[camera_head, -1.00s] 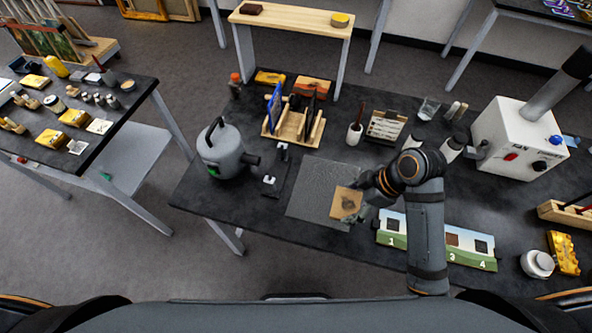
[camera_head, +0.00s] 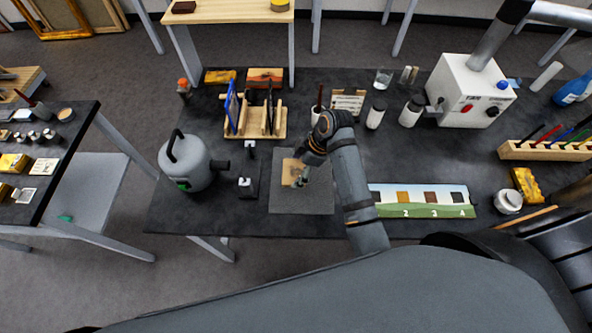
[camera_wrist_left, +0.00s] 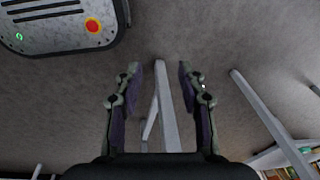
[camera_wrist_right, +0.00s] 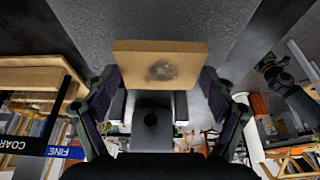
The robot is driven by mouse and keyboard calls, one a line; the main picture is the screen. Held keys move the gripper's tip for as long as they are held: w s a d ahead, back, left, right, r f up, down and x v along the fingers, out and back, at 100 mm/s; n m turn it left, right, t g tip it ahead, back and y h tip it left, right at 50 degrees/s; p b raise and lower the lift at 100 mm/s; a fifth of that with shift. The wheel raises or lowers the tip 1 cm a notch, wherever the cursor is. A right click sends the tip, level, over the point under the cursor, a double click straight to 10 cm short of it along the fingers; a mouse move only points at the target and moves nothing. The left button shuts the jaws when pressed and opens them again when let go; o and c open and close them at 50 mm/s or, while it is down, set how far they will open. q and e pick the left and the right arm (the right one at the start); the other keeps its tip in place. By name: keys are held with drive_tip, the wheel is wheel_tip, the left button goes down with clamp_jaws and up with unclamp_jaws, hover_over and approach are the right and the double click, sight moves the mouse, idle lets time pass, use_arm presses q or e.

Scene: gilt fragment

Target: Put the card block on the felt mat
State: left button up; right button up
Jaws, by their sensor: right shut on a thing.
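The card block (camera_head: 293,172) is a flat tan block with a dark smudge on its face. My right gripper (camera_head: 303,180) is shut on it, and the right wrist view shows the block (camera_wrist_right: 160,62) between the fingers. The felt mat (camera_head: 302,201) is a grey square on the dark bench. The block is over the mat's upper left part; I cannot tell if it touches. The mat (camera_wrist_right: 150,20) also shows behind the block in the right wrist view. My left gripper (camera_wrist_left: 160,80) is open and empty in the left wrist view, away from the block.
A grey canister (camera_head: 186,164) and a small dark stand (camera_head: 247,180) are left of the mat. A wooden rack (camera_head: 257,124) stands behind it. A numbered strip (camera_head: 422,211) lies to the right. A white machine (camera_head: 470,91) is at the back right.

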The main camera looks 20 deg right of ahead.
sight(300, 169)
drive_tip(key=shift+w+f, duration=0.25)
drive_tip(key=shift+f, duration=0.1)
drive_tip(key=shift+w+a+f, duration=0.15)
drive_tip(key=shift+w+f, duration=0.05)
wheel_tip(300, 169, down, 3)
drive_tip(key=shift+f+p, duration=0.1)
drive_tip(key=shift+p, duration=0.65)
use_arm(q)
drive_tip(key=shift+s+d+r, duration=0.3)
drive_tip(key=shift+s+r, duration=0.35)
use_arm(e)
drive_tip(key=shift+f, duration=0.1)
drive_tip(key=shift+f, duration=0.1)
drive_tip(key=o, duration=1)
use_arm(q)
drive_tip(key=shift+w, duration=0.1)
